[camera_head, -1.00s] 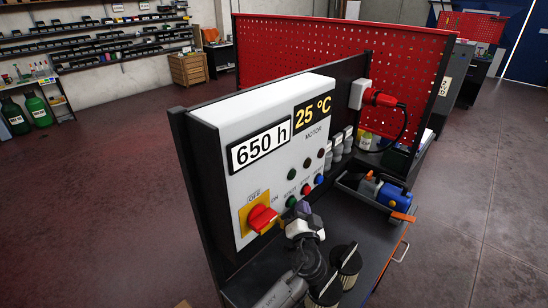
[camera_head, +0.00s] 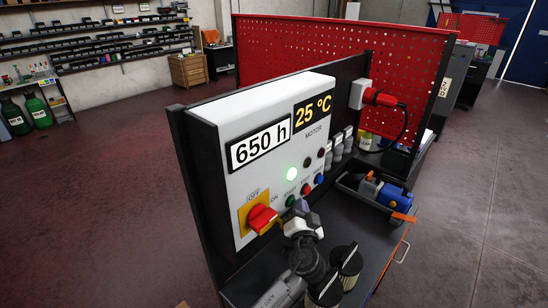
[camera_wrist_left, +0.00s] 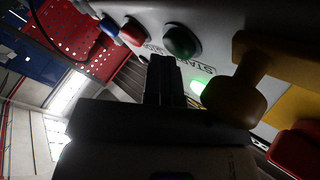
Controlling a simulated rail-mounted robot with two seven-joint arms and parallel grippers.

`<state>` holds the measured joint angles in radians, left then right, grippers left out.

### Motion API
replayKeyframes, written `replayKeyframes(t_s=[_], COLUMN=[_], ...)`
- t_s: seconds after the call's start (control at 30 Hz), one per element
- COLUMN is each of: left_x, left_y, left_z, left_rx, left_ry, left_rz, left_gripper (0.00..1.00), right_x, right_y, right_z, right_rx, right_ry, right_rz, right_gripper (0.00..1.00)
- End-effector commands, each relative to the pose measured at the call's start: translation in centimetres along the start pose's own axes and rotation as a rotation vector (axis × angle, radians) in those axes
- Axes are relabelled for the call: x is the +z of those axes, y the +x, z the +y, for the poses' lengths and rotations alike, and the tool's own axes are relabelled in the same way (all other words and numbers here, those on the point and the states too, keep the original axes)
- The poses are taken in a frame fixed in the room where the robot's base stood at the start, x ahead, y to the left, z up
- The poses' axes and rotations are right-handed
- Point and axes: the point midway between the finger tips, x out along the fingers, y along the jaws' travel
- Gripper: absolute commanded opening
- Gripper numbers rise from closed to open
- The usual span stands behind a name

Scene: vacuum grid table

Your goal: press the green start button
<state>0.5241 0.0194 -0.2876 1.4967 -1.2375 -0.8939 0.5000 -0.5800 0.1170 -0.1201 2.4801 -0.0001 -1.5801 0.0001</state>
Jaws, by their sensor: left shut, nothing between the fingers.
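The green start button (camera_head: 290,201) is on the lower part of the white control panel (camera_head: 237,190); it shows dark green in the left wrist view (camera_wrist_left: 181,41). A round lamp (camera_head: 291,174) above it glows bright green. My left gripper (camera_head: 301,207) is shut and empty, just in front of the panel beside the start button. In the left wrist view its dark fingers (camera_wrist_left: 164,72) point at the panel close to the button. I cannot tell whether they touch it. My right gripper is not in view.
A red button (camera_head: 305,190) and a blue button (camera_head: 319,179) sit right of the start button. A red rotary switch (camera_head: 262,219) on a yellow plate is to the left. A blue pump (camera_head: 393,194) and two dark cylinders stand on the bench.

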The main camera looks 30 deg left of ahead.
Motion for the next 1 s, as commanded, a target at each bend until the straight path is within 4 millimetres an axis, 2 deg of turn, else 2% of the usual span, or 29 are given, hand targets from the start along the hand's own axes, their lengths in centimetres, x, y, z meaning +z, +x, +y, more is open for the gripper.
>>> replayKeyframes(t_s=[0.4,1.0], left_x=[-0.2,-2.8], left_y=[-0.5,-4.1], left_z=[0.3,3.0], left_rx=[0.0,0.0], left_ry=[-0.001,-0.002], left_rz=[-0.001,0.001], left_gripper=[0.0,0.0], right_x=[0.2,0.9], right_y=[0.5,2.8], right_z=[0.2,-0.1], right_rx=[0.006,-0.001], right_ry=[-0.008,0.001], right_rz=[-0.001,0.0], right_gripper=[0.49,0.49])
